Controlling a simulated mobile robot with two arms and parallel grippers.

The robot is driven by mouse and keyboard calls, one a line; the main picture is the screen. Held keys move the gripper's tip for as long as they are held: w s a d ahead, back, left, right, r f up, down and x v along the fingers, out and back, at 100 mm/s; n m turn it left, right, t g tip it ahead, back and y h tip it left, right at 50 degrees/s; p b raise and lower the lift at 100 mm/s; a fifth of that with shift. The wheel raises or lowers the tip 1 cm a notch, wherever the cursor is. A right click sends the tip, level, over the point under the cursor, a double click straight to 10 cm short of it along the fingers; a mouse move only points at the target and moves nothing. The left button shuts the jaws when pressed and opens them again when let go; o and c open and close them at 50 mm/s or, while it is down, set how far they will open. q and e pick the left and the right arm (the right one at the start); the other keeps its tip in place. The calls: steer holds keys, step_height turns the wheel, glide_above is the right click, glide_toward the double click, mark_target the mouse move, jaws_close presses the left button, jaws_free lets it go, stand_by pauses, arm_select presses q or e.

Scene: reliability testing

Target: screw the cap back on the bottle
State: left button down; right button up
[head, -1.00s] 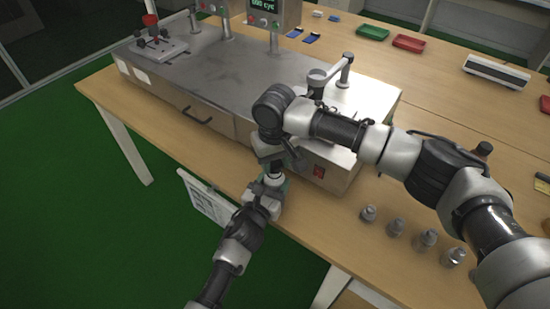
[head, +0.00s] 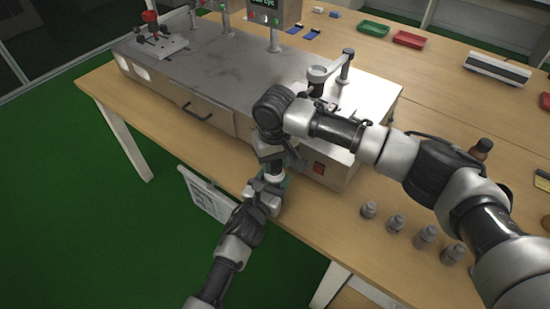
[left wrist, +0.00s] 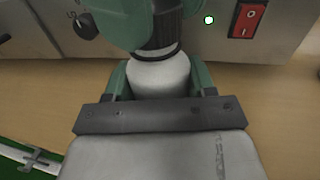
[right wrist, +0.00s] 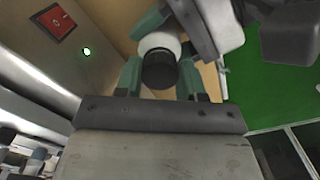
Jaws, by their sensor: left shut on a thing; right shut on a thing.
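A white bottle (left wrist: 158,76) with a black cap (right wrist: 160,72) is upright between my two grippers, in front of the steel machine. My left gripper (head: 264,193) is shut on the bottle from below; its green fingers flank the white body in the left wrist view. My right gripper (head: 273,151) comes from above and is shut on the cap, with green fingers on both sides of it in the right wrist view. The cap is in line with the bottle and against its top. How far it is threaded is hidden.
The steel machine (head: 205,82) with a red switch (head: 318,168) stands close behind the grippers. Several small grey metal pieces (head: 396,223) stand on the wooden table (head: 350,260) to the right. A brown bottle-like item (head: 483,148) stands behind my right arm. Green floor lies left.

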steer(key=m, duration=0.3)
steer(key=shift+s+a, duration=0.1)
steer(key=m, duration=0.4)
steer(key=shift+a+m, duration=0.1)
steer(key=shift+m, duration=0.3)
steer(key=m, duration=0.2)
steer(key=shift+m, duration=0.3)
steer(key=m, duration=0.5)
steer(key=shift+a, duration=0.1)
steer(key=m, duration=0.2)
steer(key=shift+m, duration=0.4)
steer(key=m, duration=0.5)
steer(key=shift+w+a, duration=0.1)
steer(key=shift+w, duration=0.1)
steer(key=m, duration=0.6)
steer(key=shift+w, duration=0.15)
steer(key=shift+d, duration=0.2)
